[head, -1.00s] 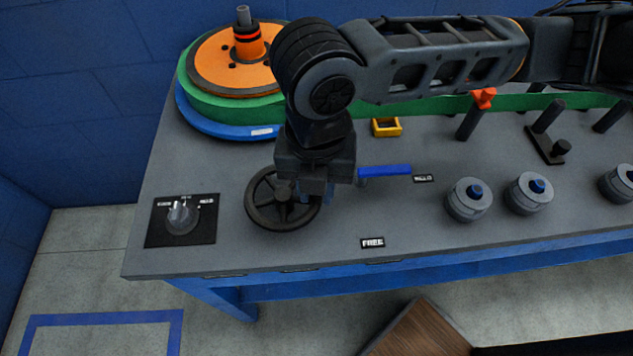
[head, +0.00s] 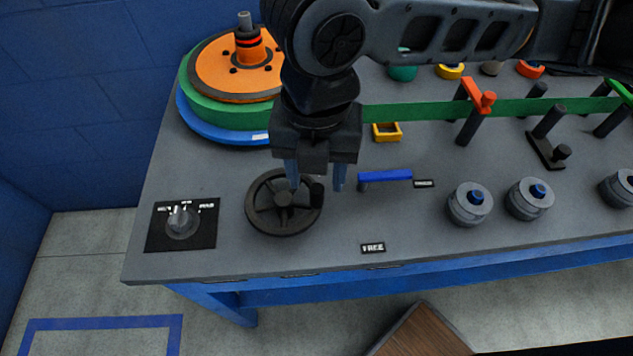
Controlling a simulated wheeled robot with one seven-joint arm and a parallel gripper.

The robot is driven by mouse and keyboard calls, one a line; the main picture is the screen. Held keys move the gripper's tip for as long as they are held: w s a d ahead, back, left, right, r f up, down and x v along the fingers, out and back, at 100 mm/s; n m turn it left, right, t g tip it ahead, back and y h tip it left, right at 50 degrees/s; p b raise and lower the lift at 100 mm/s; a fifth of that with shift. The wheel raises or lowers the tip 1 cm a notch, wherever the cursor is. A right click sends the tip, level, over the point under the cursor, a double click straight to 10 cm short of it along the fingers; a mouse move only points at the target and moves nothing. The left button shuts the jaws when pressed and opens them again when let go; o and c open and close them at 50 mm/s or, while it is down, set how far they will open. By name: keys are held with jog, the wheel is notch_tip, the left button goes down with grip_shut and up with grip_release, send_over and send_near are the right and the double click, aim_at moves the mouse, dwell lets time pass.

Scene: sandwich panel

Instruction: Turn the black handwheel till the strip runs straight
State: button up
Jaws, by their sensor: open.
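The black handwheel (head: 265,222) lies flat near the front left of the grey bench, with a dark upright handle knob (head: 317,192) at its right rim. My gripper (head: 317,180) points down over that right rim. Its two blue-grey fingers are apart, one on each side of the knob as seen here; I cannot tell whether they touch it. The green strip (head: 430,111) runs from the spool (head: 222,115) at the back left toward the right, partly hidden behind my arm. It passes posts, one with an orange-red clamp (head: 480,98).
A dial panel (head: 181,224) sits left of the wheel. A blue lever (head: 385,176), a FREE label (head: 373,248) and grey rollers (head: 470,204) lie to the right. A small yellow frame (head: 387,132) stands near the strip. The bench's front edge is close to the wheel.

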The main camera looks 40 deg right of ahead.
jog(key=shift+r, duration=1.25)
jog(key=shift+a, duration=0.1)
